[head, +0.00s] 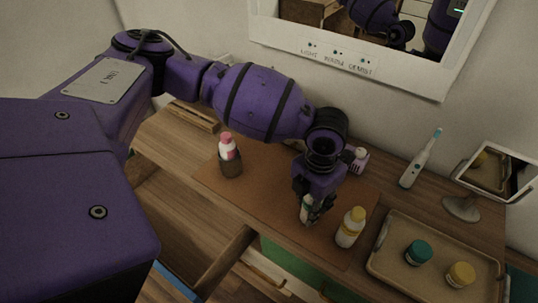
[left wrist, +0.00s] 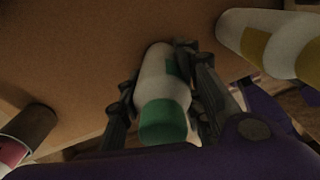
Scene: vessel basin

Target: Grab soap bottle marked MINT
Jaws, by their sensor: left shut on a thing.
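A white bottle with a green cap and a green label patch (left wrist: 155,68) is between the fingers of my left gripper (left wrist: 160,95) in the left wrist view. The fingers are shut on its sides. No lettering on it can be read. In the head view my left gripper (head: 311,207) points down over the brown mat, and only a pale part of the bottle (head: 306,210) shows between the fingers. I cannot tell whether its base touches the mat. My right gripper is not in view.
A white bottle with yellow cap and label (head: 350,228) stands close right of the gripper. A pink-capped bottle (head: 228,147) sits in a brown cup (head: 231,165) to the left. A tray (head: 385,262) holds two jars. A toothbrush (head: 418,160) and a stand mirror (head: 462,208) are behind.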

